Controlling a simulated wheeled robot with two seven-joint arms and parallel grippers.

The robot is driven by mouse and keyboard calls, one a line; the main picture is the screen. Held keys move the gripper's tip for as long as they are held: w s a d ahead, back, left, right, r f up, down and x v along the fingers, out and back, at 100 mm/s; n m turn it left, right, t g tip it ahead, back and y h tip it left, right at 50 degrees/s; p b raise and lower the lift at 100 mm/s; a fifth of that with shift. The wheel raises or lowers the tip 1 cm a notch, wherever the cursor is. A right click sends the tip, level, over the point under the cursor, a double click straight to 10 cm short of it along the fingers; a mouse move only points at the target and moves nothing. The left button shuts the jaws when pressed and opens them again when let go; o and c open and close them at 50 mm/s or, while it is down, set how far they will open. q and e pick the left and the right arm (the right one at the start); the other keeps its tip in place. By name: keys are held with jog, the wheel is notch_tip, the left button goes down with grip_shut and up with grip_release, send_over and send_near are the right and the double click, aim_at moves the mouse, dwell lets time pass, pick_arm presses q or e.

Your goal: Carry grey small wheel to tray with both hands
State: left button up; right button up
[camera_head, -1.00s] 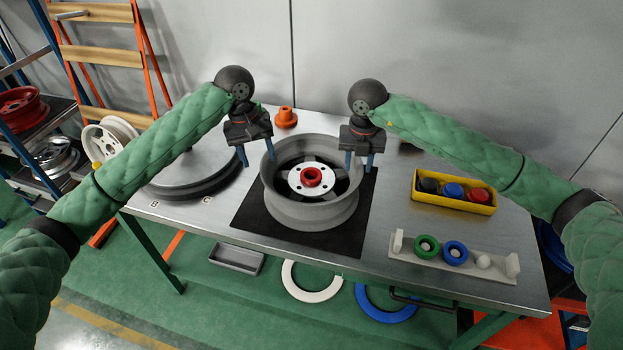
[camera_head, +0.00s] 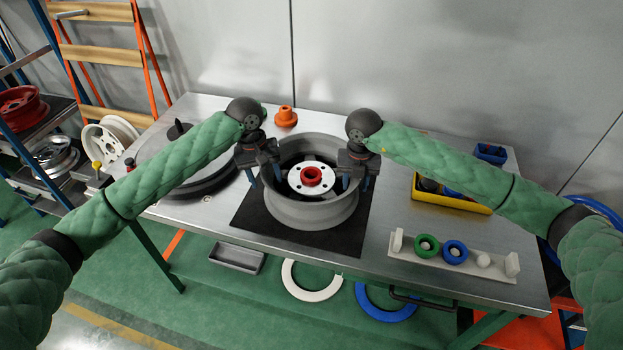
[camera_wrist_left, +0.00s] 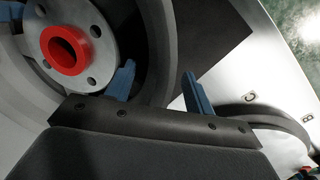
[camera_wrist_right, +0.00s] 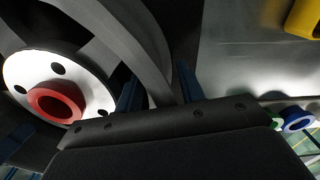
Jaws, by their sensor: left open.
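The grey small wheel (camera_head: 312,211) lies flat on a black mat (camera_head: 252,222) on the table, with a white hub plate and a red ring at its centre. My left gripper (camera_head: 264,174) is open at the wheel's left rim; in the left wrist view its fingers (camera_wrist_left: 160,90) stand apart, with the rim wall between them. My right gripper (camera_head: 355,183) is at the right rim; in the right wrist view its fingers (camera_wrist_right: 158,92) are apart, with the rim wall between them. I cannot tell whether they touch it. A grey tray (camera_head: 237,259) sits low below the table's front edge.
A round dark-edged disc (camera_head: 190,190) lies on the table at left. An orange part (camera_head: 286,117) stands behind the wheel. At right are a yellow bin (camera_head: 460,204) and a pale rack (camera_head: 490,272) with green and blue rings. Shelves with wheels stand far left.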

pick_arm(q)
jog(key=shift+c, duration=0.4)
pick_arm(e)
jog(key=shift+c, duration=0.4)
pick_arm(q)
jog(key=c, duration=0.7)
pick_arm(e)
jog(key=c, duration=0.7)
pick_arm(q)
grip_shut()
pick_arm(e)
grip_shut()
pick_arm(q)
jog(key=shift+w+r, duration=0.1)
jog(key=shift+r, duration=0.15)
pick_arm(e)
jog(key=shift+w+r, duration=0.1)
jog(key=shift+r, duration=0.15)
